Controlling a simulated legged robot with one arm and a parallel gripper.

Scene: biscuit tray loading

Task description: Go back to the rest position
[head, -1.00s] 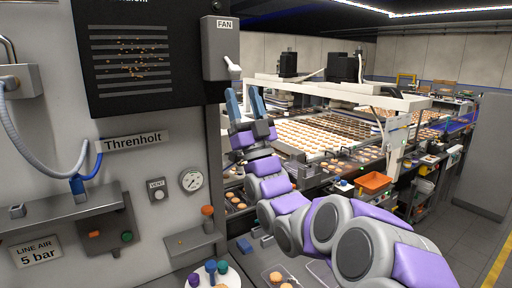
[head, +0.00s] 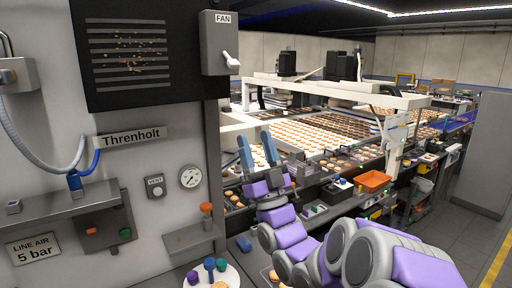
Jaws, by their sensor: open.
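My gripper (head: 256,148) is open and empty, its two blue fingers pointing up and apart. It is in the middle of the head view, in front of the biscuit conveyor (head: 236,125) and to the right of the grey machine panel. The purple and grey links of my arm run from it down to the lower right. The FAN switch box (head: 218,42) is above and left of the gripper, apart from it. Its white lever (head: 231,61) points down and to the right.
A round white plate (head: 231,279) with coloured pegs is at the bottom. An orange bin (head: 373,180) stands right of the arm. Grey floor is clear at the right.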

